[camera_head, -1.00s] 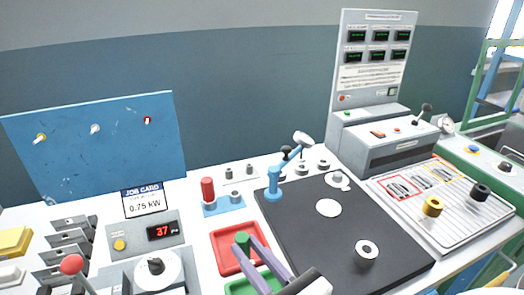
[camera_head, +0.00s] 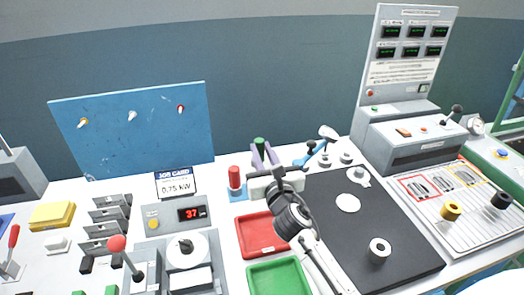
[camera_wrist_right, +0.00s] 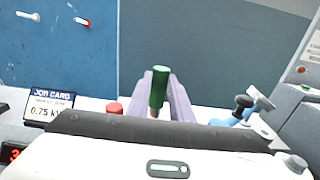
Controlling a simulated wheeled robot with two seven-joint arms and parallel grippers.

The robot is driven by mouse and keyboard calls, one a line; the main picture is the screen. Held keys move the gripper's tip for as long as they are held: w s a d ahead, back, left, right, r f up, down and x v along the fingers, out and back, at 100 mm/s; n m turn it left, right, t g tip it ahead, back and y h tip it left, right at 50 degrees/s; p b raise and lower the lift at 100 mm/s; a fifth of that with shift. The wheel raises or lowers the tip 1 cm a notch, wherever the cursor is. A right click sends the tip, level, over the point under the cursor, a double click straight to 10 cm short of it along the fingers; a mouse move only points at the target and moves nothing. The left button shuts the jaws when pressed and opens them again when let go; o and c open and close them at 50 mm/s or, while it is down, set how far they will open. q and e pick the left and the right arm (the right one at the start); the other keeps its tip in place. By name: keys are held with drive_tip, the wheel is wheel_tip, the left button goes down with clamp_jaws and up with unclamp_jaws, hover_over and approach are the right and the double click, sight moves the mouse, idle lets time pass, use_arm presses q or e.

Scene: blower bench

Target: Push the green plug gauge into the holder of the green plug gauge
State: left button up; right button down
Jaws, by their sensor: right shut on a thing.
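The green plug gauge (camera_head: 259,144) is upright between the purple fingers of my right gripper (camera_head: 265,155), which is shut on it above the back of the bench. A red plug gauge (camera_head: 234,176) stands in a blue holder (camera_head: 236,193) just left of my right gripper. My right gripper and wrist hide the bench behind and right of that holder, so I cannot make out the green gauge's holder. My left gripper is not in view.
A red tray (camera_head: 252,252) and a green tray (camera_head: 275,280) lie in front, partly under my right arm. A blue lamp-like stand (camera_head: 312,153) is close on the right, by the black mat (camera_head: 405,240). The job card (camera_head: 175,186) stands to the left.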

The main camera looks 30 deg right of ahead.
drive_tip(key=shift+s+f+b, duration=0.1)
drive_tip(key=shift+f+b, duration=0.25)
wheel_tip(320, 180, down, 4)
drive_tip(key=b, duration=0.3)
drive_tip(key=shift+f, duration=0.1)
drive_tip(key=shift+f+b, duration=1.65)
drive_tip(key=shift+f, duration=0.05)
idle(1.1)
drive_tip(key=c, duration=1.5)
unclamp_jaws()
